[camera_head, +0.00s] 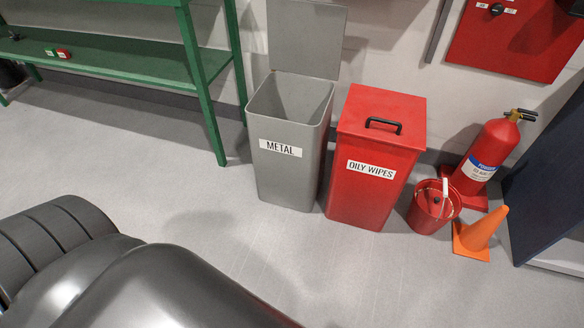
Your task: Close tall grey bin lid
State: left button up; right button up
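The tall grey bin (285,174) labelled METAL stands on the floor near the wall, left of the red bin. Its grey lid (306,38) is open and stands upright at the back, reaching the top edge of the head view. The inside of the bin shows from above and looks empty as far as I can see. Neither of my grippers is in view. A dark grey rounded part of my own body fills the lower left.
A red OILY WIPES bin (374,195) with a closed lid stands close beside the grey bin. Right of it are a red bucket (425,214), an orange cone (481,236) and a fire extinguisher (488,152). A green bench (130,62) stands left. The floor in front is clear.

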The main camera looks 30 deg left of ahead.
aim_at(305, 38)
jog(key=i+u, duration=0.15)
jog(key=u, duration=0.55)
